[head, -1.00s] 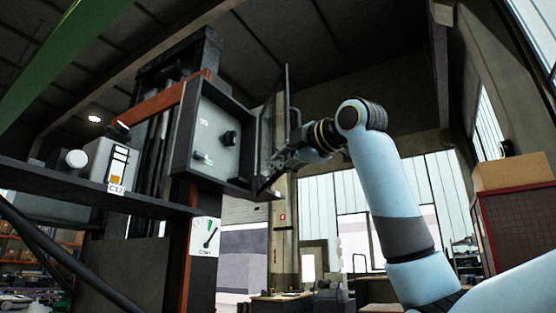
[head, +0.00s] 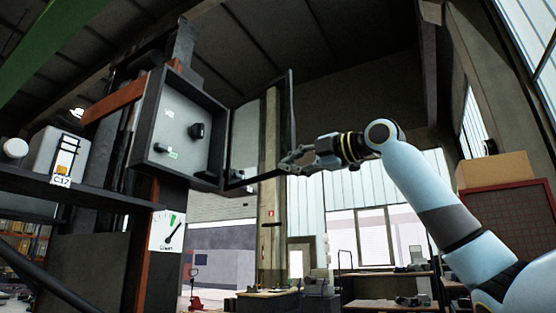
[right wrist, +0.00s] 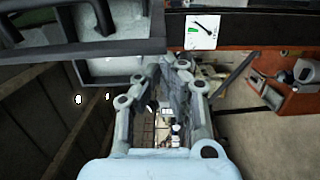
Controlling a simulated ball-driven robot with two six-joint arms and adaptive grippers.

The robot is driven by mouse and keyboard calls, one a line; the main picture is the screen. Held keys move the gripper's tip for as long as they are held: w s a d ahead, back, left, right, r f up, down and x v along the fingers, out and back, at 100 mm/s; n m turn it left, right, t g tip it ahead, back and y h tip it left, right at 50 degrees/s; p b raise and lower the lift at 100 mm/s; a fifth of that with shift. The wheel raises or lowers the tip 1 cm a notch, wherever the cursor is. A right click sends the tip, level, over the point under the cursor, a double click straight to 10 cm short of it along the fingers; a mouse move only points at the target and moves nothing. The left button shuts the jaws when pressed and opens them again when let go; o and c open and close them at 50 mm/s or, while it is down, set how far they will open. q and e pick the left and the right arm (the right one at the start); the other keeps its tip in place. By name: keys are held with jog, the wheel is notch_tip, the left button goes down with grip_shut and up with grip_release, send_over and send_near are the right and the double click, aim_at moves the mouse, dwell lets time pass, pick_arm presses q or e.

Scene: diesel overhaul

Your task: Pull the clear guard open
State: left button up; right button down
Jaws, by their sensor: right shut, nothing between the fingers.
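The clear guard (head: 246,135) is a see-through panel in a dark frame, on the right side of a grey control box (head: 185,100) in the head view. It stands swung out to the right, and the box front with its black knob (head: 198,131) and green-marked switch (head: 173,155) is uncovered. My right gripper (head: 291,161) is at the guard's outer upright edge, low down; I cannot tell whether it touches it. It is shut with nothing held. In the right wrist view its fingers (right wrist: 176,72) show below the box. My left gripper is out of view.
A gauge (head: 167,230) hangs below the box. A cardboard box (head: 495,170) stands at far right.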

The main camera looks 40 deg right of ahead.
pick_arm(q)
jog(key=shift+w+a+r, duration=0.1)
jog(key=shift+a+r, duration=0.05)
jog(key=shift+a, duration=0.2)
pick_arm(e)
jog(key=d, duration=0.4)
jog(key=shift+w+d, duration=0.2)
jog(key=shift+w, duration=0.1)
